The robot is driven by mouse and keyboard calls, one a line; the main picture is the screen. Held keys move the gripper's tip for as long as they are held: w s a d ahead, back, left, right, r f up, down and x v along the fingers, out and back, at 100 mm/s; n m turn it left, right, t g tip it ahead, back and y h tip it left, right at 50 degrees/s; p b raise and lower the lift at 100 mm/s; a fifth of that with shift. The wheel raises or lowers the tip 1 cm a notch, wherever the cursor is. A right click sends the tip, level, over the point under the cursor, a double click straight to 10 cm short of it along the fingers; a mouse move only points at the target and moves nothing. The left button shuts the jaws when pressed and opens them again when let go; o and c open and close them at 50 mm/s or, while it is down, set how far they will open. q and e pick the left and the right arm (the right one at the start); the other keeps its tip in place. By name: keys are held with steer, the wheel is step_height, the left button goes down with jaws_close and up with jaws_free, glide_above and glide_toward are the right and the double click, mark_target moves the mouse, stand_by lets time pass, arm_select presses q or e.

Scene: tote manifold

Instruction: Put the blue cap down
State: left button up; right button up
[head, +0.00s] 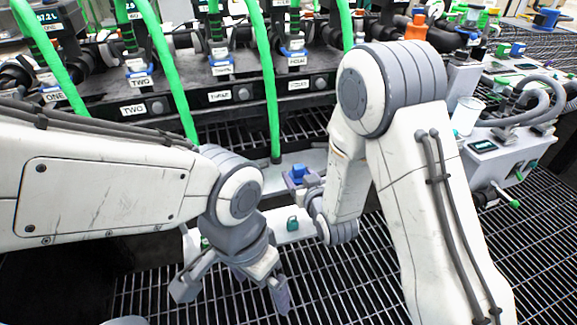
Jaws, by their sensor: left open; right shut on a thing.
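The blue cap (298,172) is small and sits near the middle of the head view, just below the front edge of the black manifold. My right gripper (299,181) is shut on it; the wrist and arm hide part of the grip. Whether the cap touches the pale surface beneath it I cannot tell. My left gripper (234,290) is lower and to the left, open and empty, with its fingers spread over the dark grating.
The black manifold (185,100) crosses the back with labelled ports and green hoses (264,80). A white bar (290,238) with a green piece (292,224) lies between my grippers. A white container (467,115) and a white box (500,160) stand right. Grating (540,235) extends below.

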steer(key=w, duration=0.1)
steer(key=w+a, duration=0.1)
steer(key=w, duration=0.2)
steer(key=shift+w+a+r+b, duration=0.1)
steer(key=shift+w+a+b, duration=0.15)
steer(key=shift+w+b, duration=0.15)
steer(key=w, duration=0.2)
steer(key=w+a+b, duration=0.1)
steer(key=shift+w+a, duration=0.1)
steer(key=shift+w, duration=0.3)
steer(key=shift+s+f+b, duration=0.1)
steer(key=shift+f+b, duration=0.25)
steer(key=shift+b, duration=0.15)
steer(key=shift+r, duration=0.1)
steer(key=shift+f, duration=0.25)
steer(key=o, duration=1.5)
